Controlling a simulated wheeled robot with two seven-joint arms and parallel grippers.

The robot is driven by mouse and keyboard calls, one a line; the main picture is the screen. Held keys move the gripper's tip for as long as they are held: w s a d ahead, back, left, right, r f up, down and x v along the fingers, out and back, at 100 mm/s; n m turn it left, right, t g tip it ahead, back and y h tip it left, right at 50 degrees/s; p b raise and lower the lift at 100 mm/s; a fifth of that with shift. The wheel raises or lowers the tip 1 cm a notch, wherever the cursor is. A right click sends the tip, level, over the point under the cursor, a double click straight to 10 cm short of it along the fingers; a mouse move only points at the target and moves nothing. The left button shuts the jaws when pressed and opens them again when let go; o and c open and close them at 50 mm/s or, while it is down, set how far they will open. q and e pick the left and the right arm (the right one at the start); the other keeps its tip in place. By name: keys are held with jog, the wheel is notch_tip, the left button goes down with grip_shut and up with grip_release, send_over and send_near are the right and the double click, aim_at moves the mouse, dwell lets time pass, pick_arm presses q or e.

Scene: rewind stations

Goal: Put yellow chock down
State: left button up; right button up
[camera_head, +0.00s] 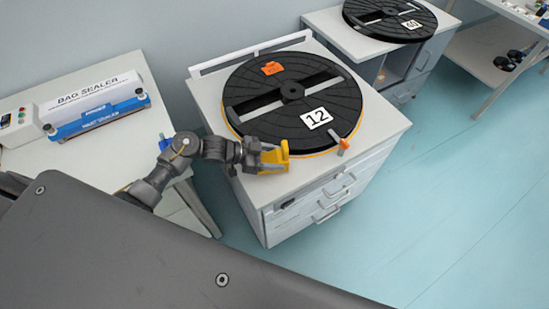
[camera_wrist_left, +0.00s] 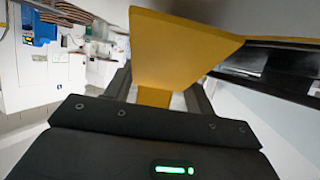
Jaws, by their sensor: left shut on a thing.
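My left gripper (camera_head: 256,156) is shut on the yellow chock (camera_head: 275,156). The chock is at the front left edge of the black reel marked 12 (camera_head: 292,92), over the near left part of the white cabinet top (camera_head: 384,120). I cannot tell whether the chock touches the reel or the cabinet top. In the left wrist view the chock (camera_wrist_left: 175,50) stands large between the two fingers (camera_wrist_left: 157,95), with the dark reel edge (camera_wrist_left: 285,62) to its right. My right gripper is not in view.
An orange clip (camera_head: 343,144) sits at the reel's front right edge, and an orange piece (camera_head: 272,68) lies on its far part. A blue and white bag sealer (camera_head: 97,112) stands on the left table. The floor at right is clear.

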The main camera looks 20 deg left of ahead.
pick_arm(q)
jog(key=shift+f, duration=0.55)
jog(key=o, duration=0.7)
jog(key=shift+f, duration=0.2)
jog(key=shift+o, duration=0.9)
jog(key=shift+r, duration=0.1)
